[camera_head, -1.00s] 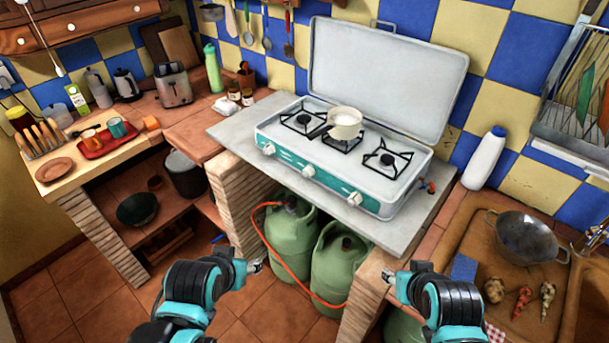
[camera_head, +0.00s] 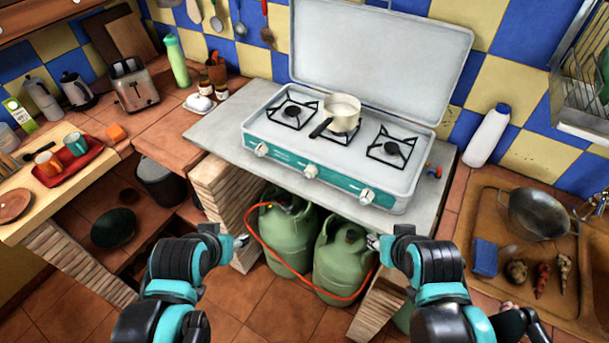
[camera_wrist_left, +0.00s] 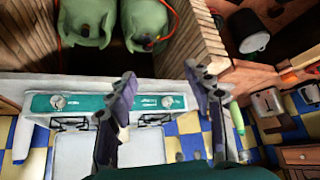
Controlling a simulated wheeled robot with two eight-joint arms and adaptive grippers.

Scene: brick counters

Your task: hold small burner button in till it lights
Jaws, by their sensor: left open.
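A white camping stove with a teal front panel (camera_head: 285,161) stands on a grey slab, its lid raised. Three white knobs are on the panel: left (camera_head: 261,149), middle (camera_head: 311,171) and right (camera_head: 367,195). I cannot tell which serves the small burner, and no flame shows. A cream pot (camera_head: 344,113) sits on the middle burner. My left gripper (camera_head: 240,241) is open and empty, below and in front of the stove. Its spread fingers (camera_wrist_left: 162,76) show in the left wrist view, with two knobs visible behind. My right gripper (camera_head: 373,241) is in front of a gas bottle; its jaws are too small to read.
Two green gas bottles (camera_head: 288,235) with an orange hose stand under the slab, beside a brick pillar (camera_head: 222,200). A red tray with cups (camera_head: 82,165) is on the left counter.

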